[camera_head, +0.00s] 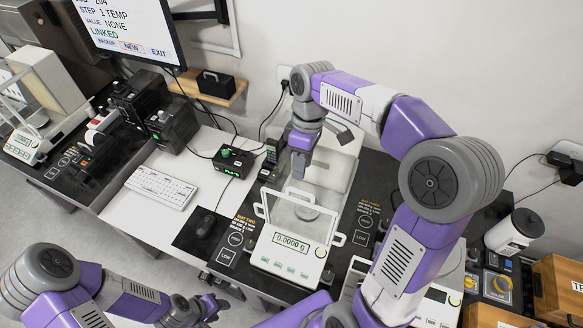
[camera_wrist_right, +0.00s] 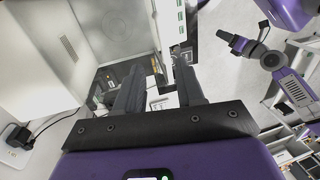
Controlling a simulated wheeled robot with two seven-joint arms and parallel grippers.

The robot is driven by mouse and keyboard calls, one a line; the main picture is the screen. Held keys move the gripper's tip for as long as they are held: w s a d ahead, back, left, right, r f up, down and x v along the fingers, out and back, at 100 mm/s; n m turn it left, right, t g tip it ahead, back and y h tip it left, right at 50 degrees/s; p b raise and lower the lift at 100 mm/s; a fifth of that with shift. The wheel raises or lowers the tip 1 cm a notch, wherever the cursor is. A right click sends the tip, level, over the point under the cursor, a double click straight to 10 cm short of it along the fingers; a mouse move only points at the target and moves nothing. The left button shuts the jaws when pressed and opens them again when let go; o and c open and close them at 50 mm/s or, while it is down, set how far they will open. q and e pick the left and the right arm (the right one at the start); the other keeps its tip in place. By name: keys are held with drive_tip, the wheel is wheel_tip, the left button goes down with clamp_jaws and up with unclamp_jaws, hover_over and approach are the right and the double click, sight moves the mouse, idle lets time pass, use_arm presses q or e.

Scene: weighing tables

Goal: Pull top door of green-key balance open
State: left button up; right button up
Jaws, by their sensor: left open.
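The balance with green keys (camera_head: 285,258) stands on the dark middle table, its display reading 0.0000 g. Its clear glass chamber (camera_head: 296,218) has white side handles, and a round pan shows inside. The top door is hard to make out through the glass and under my arm. My right gripper (camera_head: 298,168) points down over the rear of the chamber; in the right wrist view its two fingers (camera_wrist_right: 157,85) stand apart, with no object clearly between them. I cannot tell whether they touch the balance. My left gripper (camera_head: 215,305) is open and empty at the bottom, away from the balance.
A keyboard (camera_head: 161,187), mouse (camera_head: 202,222) and black control box (camera_head: 233,160) lie left of the balance. A second balance (camera_head: 437,305) stands to the right, partly behind my right arm. Another balance (camera_head: 22,146) is at far left. A white canister (camera_head: 514,231) stands at right.

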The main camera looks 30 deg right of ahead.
sight(301, 192)
drive_tip(key=s+f, duration=0.2)
drive_tip(key=shift+a+f, duration=0.2)
drive_tip(key=shift+f, duration=0.1)
drive_tip(key=shift+w+a+f+b, duration=0.1)
drive_tip(key=shift+f+b, duration=0.1)
drive_tip(key=shift+f, duration=0.45)
drive_tip(key=shift+w+a+f+b, duration=0.1)
drive_tip(key=shift+f+b, duration=0.05)
drive_tip(key=shift+f, duration=0.85)
drive_tip(key=shift+s+a+f, duration=0.1)
drive_tip(key=shift+s+f, duration=0.05)
drive_tip(key=shift+s, duration=0.05)
drive_tip(key=shift+w, duration=0.15)
drive_tip(key=shift+c, duration=0.9)
clamp_jaws()
